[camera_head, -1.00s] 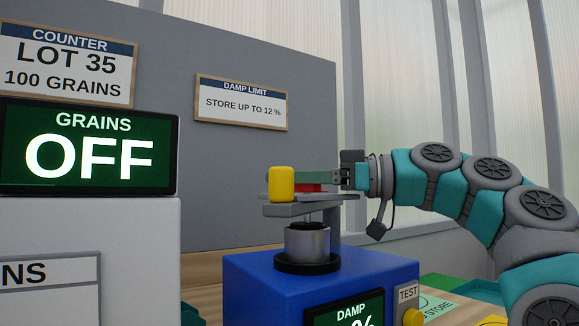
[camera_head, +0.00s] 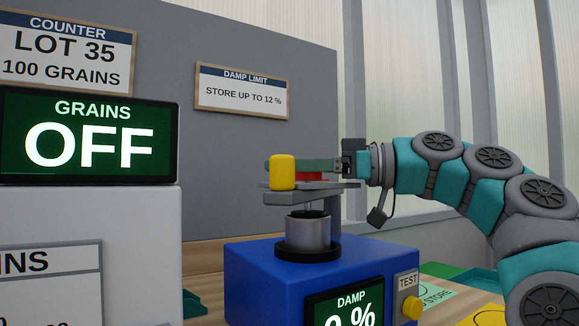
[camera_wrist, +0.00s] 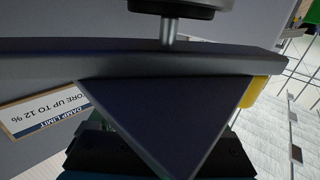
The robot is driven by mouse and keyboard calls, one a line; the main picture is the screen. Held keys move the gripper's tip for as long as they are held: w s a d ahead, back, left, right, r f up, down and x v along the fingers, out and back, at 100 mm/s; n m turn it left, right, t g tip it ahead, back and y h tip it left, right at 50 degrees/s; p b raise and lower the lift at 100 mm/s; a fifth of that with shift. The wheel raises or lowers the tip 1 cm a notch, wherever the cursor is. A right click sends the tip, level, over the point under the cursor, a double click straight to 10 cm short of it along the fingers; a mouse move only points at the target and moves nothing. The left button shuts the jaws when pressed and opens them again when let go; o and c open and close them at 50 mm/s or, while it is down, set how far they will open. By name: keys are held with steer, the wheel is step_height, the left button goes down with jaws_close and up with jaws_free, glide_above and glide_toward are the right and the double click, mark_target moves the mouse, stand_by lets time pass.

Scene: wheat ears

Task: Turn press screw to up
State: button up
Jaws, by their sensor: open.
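The press screw stands on top of the blue damp meter (camera_head: 290,275), above a metal cup (camera_head: 308,232). Its grey crossbar (camera_head: 300,198) and a short stem show over the cup. A yellow knob (camera_head: 282,172) stands at the left end, with a red part (camera_head: 309,176) beside it. My gripper (camera_head: 318,166) is open and reaches in from the right at the height of the knob and red part. Whether its fingers touch them I cannot tell. In the wrist view, the crossbar (camera_wrist: 60,62) and stem (camera_wrist: 167,32) appear upside down, with the yellow knob (camera_wrist: 254,92) at right.
The meter's display (camera_head: 345,311) shows DAMP and a partly cut-off percent value. A yellow TEST button (camera_head: 412,307) is on its right. A white counter with a screen reading OFF (camera_head: 88,137) stands left. A grey panel (camera_head: 230,170) is behind.

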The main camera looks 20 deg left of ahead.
steer(key=d, duration=0.5)
steer(key=w+d+p, duration=0.1)
steer(key=d, duration=0.1)
steer(key=shift+d, duration=0.35)
